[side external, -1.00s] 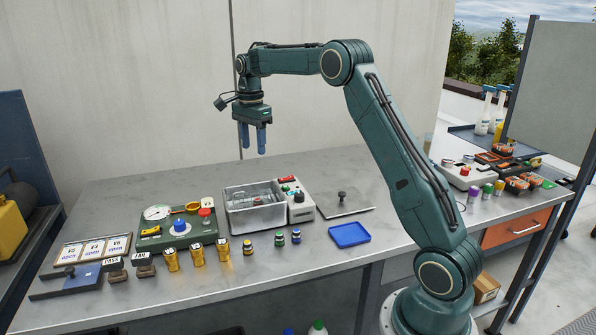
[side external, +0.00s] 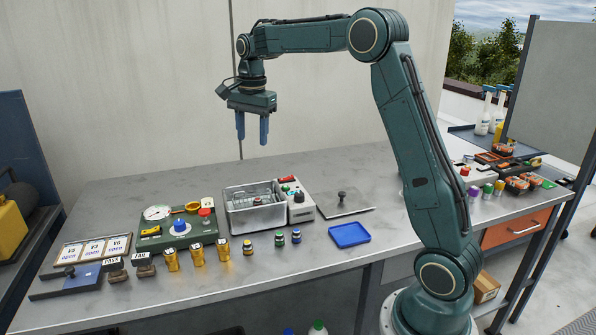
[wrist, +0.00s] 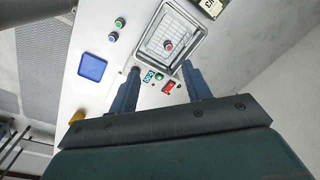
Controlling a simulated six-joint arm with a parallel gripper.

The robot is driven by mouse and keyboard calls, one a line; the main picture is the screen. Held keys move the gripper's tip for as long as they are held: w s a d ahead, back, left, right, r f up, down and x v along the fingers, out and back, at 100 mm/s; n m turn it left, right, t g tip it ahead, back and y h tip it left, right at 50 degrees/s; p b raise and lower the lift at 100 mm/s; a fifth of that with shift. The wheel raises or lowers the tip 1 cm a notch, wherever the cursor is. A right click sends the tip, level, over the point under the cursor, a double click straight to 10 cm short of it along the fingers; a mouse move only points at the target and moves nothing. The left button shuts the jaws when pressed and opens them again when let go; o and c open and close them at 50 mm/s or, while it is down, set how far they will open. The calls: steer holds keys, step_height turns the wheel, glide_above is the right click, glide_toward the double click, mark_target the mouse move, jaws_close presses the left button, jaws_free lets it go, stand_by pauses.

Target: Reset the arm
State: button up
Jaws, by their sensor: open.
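My gripper (side external: 252,130) hangs fingers-down in the air, well above the table and roughly over the back of the grey cooler bin (side external: 255,215). Its two blue fingers are apart with nothing between them. In the wrist view the gripper (wrist: 160,82) is also open and empty, with the cooler bin (wrist: 196,55) below and beyond the fingertips. The bin has a wire rack and a red-topped item inside. A control box (side external: 300,207) with a red display and buttons stands against the bin's right side.
A blue tray (side external: 349,235) and a flat plate with a black knob (side external: 342,196) lie to the right. Gold bottles (side external: 197,252) and small vials (side external: 279,239) stand in front. A green gauge panel (side external: 178,229) is at left. A wall rises behind; the air around my gripper is clear.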

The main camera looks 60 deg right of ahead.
steer(key=s+a+r+n+t, duration=0.2)
steer(key=s+a+r+n, duration=0.3)
steer(key=s+a+n, duration=0.7)
steer(key=s+a+f+n+t, duration=0.1)
steer(key=s+a+f+n, duration=0.1)
steer(key=s, duration=0.6)
steer(key=s+a+f+n+t, duration=0.1)
steer(key=s+a+f+n, duration=0.2)
steer(key=s, duration=0.6)
steer(key=shift+s+f+n+t, duration=0.3)
steer(key=shift+f+n, duration=0.1)
steer(key=shift+f, duration=0.05)
